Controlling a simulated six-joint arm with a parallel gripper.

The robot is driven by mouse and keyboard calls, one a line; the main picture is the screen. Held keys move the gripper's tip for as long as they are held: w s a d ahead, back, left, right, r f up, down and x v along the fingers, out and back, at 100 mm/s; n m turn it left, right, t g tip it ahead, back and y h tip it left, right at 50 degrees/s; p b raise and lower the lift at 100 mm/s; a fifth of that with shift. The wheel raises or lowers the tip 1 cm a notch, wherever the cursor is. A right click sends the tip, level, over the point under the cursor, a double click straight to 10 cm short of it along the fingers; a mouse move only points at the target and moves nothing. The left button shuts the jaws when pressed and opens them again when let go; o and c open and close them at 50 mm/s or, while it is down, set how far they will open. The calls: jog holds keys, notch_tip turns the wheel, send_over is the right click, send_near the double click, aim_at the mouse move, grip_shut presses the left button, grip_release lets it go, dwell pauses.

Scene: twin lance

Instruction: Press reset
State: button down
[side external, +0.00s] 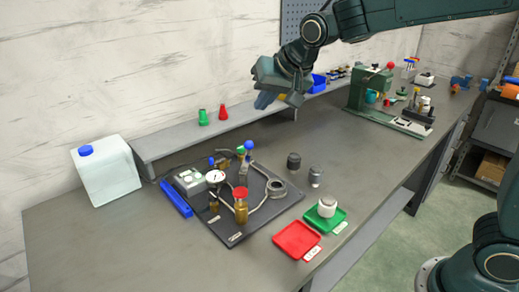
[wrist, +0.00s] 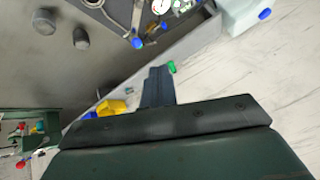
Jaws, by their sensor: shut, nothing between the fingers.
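A small pale control box (side external: 190,180) with a green spot on its top stands at the left of the dark base plate (side external: 237,238). No reset label is readable, so I cannot tell which part is the reset. A white-faced gauge (side external: 215,177) stands just right of the box and shows at the top of the wrist view (wrist: 162,8). My gripper (side external: 264,101) is shut and empty, high above the bench near the back shelf, well apart from the box. Its closed fingers also show in the wrist view (wrist: 158,72).
A blue bar (side external: 175,198) lies left of the plate. A white jug (side external: 105,168) stands at the far left. A shelf (side external: 165,146) runs along the wall with green and red cones. Red (side external: 291,250) and green (side external: 313,220) trays sit at the front edge. The bench centre is mostly clear.

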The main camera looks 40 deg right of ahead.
jog(key=w+a+f+m, duration=0.1)
jog(key=w+a+f, duration=0.45)
jog(key=w, duration=0.45)
jog(key=m+t, duration=0.2)
send_over(188, 180)
notch_tip(188, 180, down, 8)
jog(key=shift+s+d+r+y, duration=0.15)
jog(key=shift+s+d+y, duration=0.05)
jog(key=shift+s+y, duration=0.1)
jog(key=shift+f, duration=0.2)
jog(key=shift+f, duration=4.2)
jog(key=shift+f, duration=0.9)
jog(key=shift+r, duration=0.9)
